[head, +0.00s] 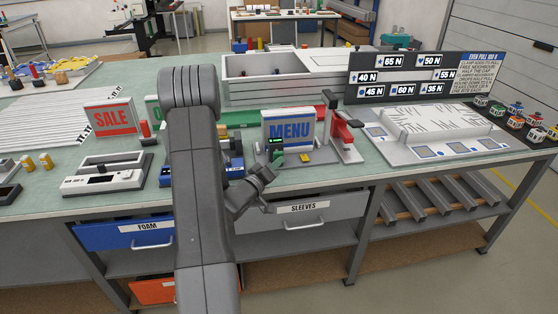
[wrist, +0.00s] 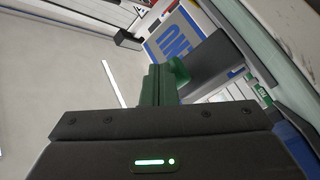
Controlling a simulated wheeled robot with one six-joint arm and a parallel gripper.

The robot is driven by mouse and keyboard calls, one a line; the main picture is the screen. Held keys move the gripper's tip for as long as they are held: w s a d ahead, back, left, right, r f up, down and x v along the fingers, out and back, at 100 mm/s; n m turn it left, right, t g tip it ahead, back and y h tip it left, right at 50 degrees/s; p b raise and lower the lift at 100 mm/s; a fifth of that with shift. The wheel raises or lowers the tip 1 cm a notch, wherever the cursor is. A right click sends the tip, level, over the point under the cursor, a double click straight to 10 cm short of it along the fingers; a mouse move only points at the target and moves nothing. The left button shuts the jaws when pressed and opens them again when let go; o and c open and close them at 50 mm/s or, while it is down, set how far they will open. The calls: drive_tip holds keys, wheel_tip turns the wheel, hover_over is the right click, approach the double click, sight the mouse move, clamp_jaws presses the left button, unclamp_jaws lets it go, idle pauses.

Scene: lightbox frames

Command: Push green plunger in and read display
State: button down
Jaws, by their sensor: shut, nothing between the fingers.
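A small dark device with a green part (head: 277,157) stands in front of the MENU sign on the bench in the head view; its display is too small to read. In the wrist view a green knob-like piece (wrist: 179,72), which looks like the plunger, projects from a grey block (wrist: 208,66). My gripper (head: 267,171) is shut and empty, just in front of and below the device in the head view. In the wrist view its dark fingers (wrist: 157,86) are together beside the green piece. I cannot tell whether they touch it.
A grey bin (head: 265,80) is farther back. The bench's front edge and the SLEEVES drawer (head: 301,216) lie near my gripper.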

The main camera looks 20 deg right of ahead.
drive_tip(key=shift+s+a, duration=0.2)
drive_tip(key=shift+s, duration=0.55)
drive_tip(key=s+b, duration=0.1)
drive_tip(key=s, duration=0.1)
drive_tip(key=s+a+b, duration=0.1)
drive_tip(key=s, duration=0.2)
drive_tip(key=shift+w, duration=0.2)
drive_tip(key=p, duration=0.1)
drive_tip(key=w+p, duration=0.1)
drive_tip(key=shift+w+d+r+p, duration=0.15)
drive_tip(key=shift+w+r+p, duration=0.05)
drive_tip(key=shift+w+p, duration=0.15)
drive_tip(key=shift+s+p, duration=0.2)
drive_tip(key=shift+p, duration=0.6)
